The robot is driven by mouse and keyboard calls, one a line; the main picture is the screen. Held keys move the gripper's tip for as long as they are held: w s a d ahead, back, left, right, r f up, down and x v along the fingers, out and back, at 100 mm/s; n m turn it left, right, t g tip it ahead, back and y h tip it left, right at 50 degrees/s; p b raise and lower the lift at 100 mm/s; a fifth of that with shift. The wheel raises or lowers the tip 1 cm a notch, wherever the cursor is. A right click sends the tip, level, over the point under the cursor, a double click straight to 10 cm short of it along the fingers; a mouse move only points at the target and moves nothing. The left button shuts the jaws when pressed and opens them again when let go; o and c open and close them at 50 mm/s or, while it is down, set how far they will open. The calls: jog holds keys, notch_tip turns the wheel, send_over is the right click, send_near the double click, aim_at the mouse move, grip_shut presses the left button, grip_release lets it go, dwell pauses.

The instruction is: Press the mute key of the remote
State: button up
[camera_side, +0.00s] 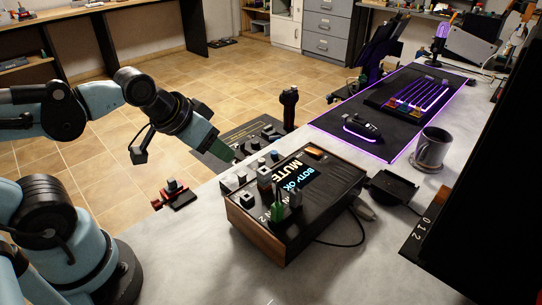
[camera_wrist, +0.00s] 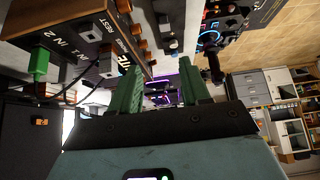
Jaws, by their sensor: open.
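The remote (camera_side: 285,220) appears to be the dark box with wooden sides on the grey table, with a lit display and the word MUTE on its top. A light-capped key (camera_side: 264,173) stands beside that word; it also shows in the wrist view (camera_wrist: 108,63), close to the left finger. My gripper (camera_side: 222,150) is up and left of the box in the side view, apart from it. In the wrist view my gripper (camera_wrist: 160,82) has its green fingers spread with nothing between them. The left finger hides part of the lettering.
Small switch modules (camera_side: 232,182) line the table edge left of the box. A joystick (camera_side: 289,108) stands behind. A mug (camera_side: 432,150), a dark stand (camera_side: 393,188) and a purple-lit mat (camera_side: 395,140) lie to the right. A green plug (camera_side: 278,214) and upright parts rise from the box's front.

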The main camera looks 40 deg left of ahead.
grip_shut()
dwell(1.7)
